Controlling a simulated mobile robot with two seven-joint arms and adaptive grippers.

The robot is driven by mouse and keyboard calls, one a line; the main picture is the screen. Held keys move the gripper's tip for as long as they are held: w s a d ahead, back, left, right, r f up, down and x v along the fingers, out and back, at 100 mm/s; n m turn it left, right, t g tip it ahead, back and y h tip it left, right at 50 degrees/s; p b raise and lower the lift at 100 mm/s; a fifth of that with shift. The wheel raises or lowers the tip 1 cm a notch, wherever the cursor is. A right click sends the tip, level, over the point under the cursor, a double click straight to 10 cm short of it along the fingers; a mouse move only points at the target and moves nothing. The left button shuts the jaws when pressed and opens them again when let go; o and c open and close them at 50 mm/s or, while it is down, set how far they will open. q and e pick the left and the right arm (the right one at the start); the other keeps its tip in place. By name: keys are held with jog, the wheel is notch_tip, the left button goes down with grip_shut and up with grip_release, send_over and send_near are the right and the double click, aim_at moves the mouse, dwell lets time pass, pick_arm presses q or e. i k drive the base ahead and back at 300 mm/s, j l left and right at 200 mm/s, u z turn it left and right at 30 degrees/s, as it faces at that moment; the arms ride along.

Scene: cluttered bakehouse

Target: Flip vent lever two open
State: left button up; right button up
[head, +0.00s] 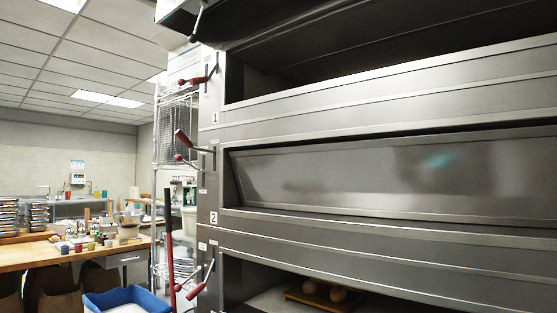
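The deck oven (390,120) fills the right side, with its decks marked 1 and 2 on the left front post. Beside the middle deck, above the mark 2 (213,217), a lever with a thick dark red handle (182,140) points up and left from its pivot. Just below it is a thinner lever with a small red knob (178,157). I cannot tell which of these is the vent lever; their labels are too small to read. Similar red-handled levers sit by the top deck (213,74) and the bottom deck (195,291). Neither gripper is in view.
The middle deck's door (390,178) looks shut; the top and bottom decks are open. Loaves lie on a board (300,297) in the bottom deck. A wire rack (177,135), an upright red pole (168,230), a blue tub (128,295) and a cluttered wooden table (30,252) stand left.

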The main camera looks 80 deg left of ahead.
aim_at(179, 158)
jog(key=u, duration=3.1)
